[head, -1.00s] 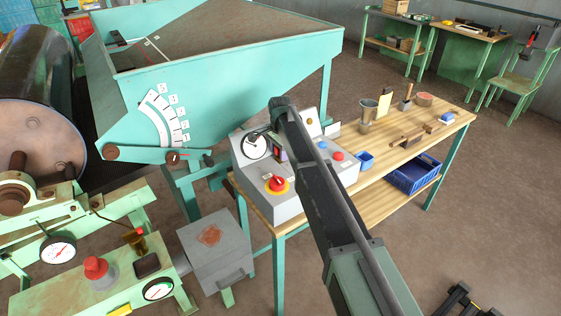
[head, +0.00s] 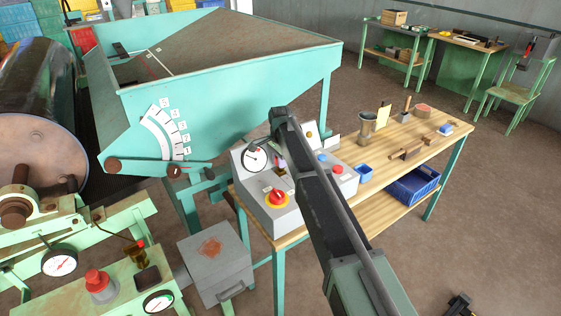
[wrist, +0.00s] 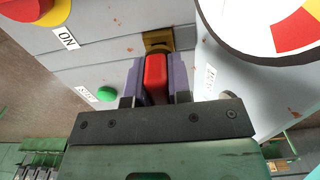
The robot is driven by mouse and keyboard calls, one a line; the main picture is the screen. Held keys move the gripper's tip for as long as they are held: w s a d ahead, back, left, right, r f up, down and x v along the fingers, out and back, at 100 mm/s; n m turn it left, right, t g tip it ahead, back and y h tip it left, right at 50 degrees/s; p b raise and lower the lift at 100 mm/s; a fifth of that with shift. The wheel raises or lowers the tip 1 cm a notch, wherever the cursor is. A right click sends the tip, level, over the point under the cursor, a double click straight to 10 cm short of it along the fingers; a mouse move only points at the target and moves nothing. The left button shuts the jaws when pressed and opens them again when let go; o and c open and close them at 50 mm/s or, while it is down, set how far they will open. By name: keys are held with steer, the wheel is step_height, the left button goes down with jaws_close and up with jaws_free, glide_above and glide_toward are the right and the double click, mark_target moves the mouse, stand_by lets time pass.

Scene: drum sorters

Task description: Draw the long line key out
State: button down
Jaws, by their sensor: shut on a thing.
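The key shows in the wrist view as a red, rounded head (wrist: 155,80). My gripper (wrist: 158,68) is shut on it, with one purple-grey finger on each side. A brass lock plate (wrist: 158,42) on the grey console sits just beyond the red head. The key's shank is hidden, so I cannot tell how much of it is in the lock. In the head view my gripper (head: 280,162) is small and partly covered by my arm, beside the console's dial (head: 255,157). The brass plate (head: 283,174) shows just below it.
The grey control console (head: 293,215) carries a red knob on a yellow ring (head: 277,198), a red button (head: 338,169) and a green button (wrist: 106,94). It stands on a wooden bench (head: 400,150) with cups, tools and a blue crate (head: 412,188). A green hopper (head: 225,92) stands behind.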

step_height(320, 180, up, 19)
steer(key=p, duration=1.7)
steer(key=shift+f+p, duration=0.2)
steer(key=shift+p, duration=0.1)
steer(key=shift+f, duration=0.1)
